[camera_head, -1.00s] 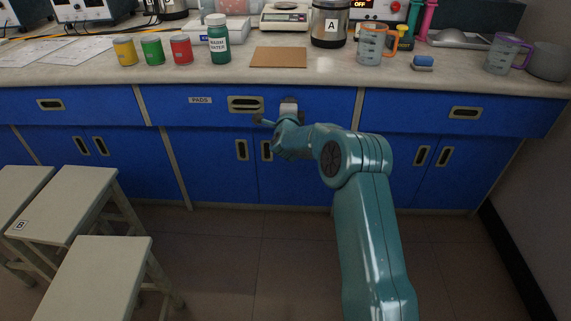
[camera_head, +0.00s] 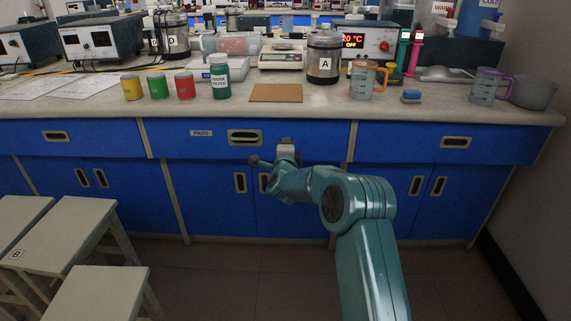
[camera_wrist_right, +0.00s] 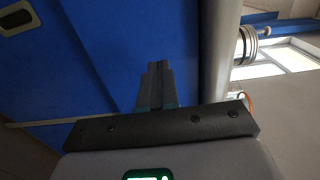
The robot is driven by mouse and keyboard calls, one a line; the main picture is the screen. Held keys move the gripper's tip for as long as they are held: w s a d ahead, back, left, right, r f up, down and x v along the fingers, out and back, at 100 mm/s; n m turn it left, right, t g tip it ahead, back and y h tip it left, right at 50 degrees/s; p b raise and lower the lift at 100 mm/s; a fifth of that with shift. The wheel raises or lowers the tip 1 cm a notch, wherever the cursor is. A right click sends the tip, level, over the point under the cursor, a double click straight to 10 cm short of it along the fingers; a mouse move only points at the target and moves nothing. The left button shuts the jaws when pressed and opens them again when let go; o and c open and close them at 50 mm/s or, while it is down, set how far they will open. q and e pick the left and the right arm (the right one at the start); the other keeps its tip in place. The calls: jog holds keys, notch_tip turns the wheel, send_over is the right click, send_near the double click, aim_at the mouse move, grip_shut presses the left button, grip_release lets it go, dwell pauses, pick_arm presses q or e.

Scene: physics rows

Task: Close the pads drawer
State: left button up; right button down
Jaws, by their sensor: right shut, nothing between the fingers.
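The pads drawer (camera_head: 320,137) is the wide blue drawer under the middle of the bench, with a PADS label (camera_head: 201,133) and a recessed handle (camera_head: 245,137). Its front looks about flush with the drawers beside it; any small gap is hard to tell. My right gripper (camera_head: 286,142) is in front of it, right of the handle. In the right wrist view its dark fingers (camera_wrist_right: 157,80) are together and empty, pointing at the blue front; contact cannot be told. My left gripper is not in view.
The bench top (camera_head: 330,105) holds a brown mat (camera_head: 276,93), several jars, a canister (camera_head: 323,60) marked A, and an orange-handled jug (camera_head: 364,80) near the front edge. Stools (camera_head: 60,235) stand at the lower left. The floor below the drawer is clear.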

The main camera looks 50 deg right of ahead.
jog(key=p+v, duration=0.1)
jog(key=v, duration=0.7)
jog(key=shift+s+a, duration=0.2)
jog(key=shift+a, duration=0.05)
jog(key=w+a+f+n+y, duration=0.2)
jog(key=a+f+n+y, duration=0.45)
jog(key=a+f, duration=1.05)
jog(key=s+a+f+n+g+y, duration=0.3)
jog(key=s+a+f+n+y, duration=0.25)
jog(key=s+a+f, duration=0.35)
jog(key=s+a+f+n+g+y, duration=0.4)
jog(key=s+a+f+n, duration=0.3)
jog(key=a, duration=0.4)
jog(key=s+a+n+g+y, duration=0.1)
jog(key=s+a+n+g, duration=0.35)
jog(key=s, duration=0.85)
notch_tip(320, 180, up, 29)
jog(key=n+p, duration=0.2)
jog(key=p, duration=2.7)
jog(key=shift+s+a+f+y+p, duration=0.2)
jog(key=shift+s+a+y+p, duration=0.1)
jog(key=shift+a+p, duration=0.15)
jog(key=shift+w+f, duration=0.1)
